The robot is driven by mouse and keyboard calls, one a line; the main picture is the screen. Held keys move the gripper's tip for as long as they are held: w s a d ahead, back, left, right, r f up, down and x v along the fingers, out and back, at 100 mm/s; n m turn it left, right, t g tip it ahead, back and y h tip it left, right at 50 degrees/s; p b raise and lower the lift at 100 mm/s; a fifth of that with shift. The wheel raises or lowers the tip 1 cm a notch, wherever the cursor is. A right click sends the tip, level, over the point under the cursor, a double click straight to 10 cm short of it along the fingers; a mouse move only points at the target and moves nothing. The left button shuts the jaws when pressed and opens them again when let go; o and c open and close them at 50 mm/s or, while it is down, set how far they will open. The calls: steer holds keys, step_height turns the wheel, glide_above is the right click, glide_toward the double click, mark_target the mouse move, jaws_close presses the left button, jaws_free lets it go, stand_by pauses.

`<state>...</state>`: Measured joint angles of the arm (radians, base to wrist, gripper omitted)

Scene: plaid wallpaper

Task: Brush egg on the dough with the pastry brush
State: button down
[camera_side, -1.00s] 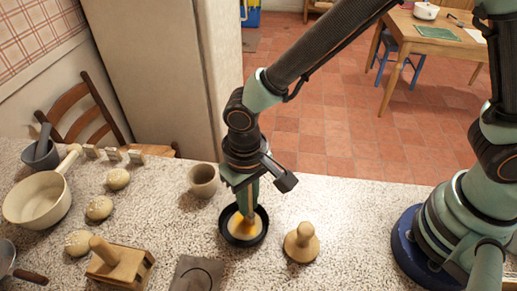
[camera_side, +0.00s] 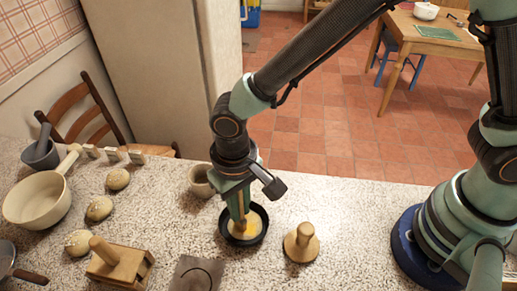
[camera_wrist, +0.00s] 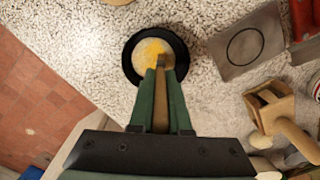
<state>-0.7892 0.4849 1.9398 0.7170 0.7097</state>
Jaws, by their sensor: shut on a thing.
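My gripper (camera_side: 237,200) is shut on the pastry brush (camera_wrist: 161,98), whose brown handle shows between the green fingers in the wrist view. The bowl also shows in the wrist view (camera_wrist: 130,63).
A beige cup (camera_side: 199,182) stands close behind the bowl. A wooden stamp (camera_side: 301,244) is to its right. A wooden press (camera_side: 120,268) and a grey plate (camera_side: 197,275) lie in front. A cream pan (camera_side: 38,203) and mortar (camera_side: 40,155) stand left. Bare counter lies between cup and dough.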

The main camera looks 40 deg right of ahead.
steer(key=shift+w+d, duration=0.1)
steer(key=shift+d, duration=0.9)
steer(key=shift+a, duration=0.15)
steer(key=shift+a+f, duration=0.1)
steer(key=shift+a, duration=1.1)
steer(key=shift+d, duration=1.4)
step_height(320, 180, up, 7)
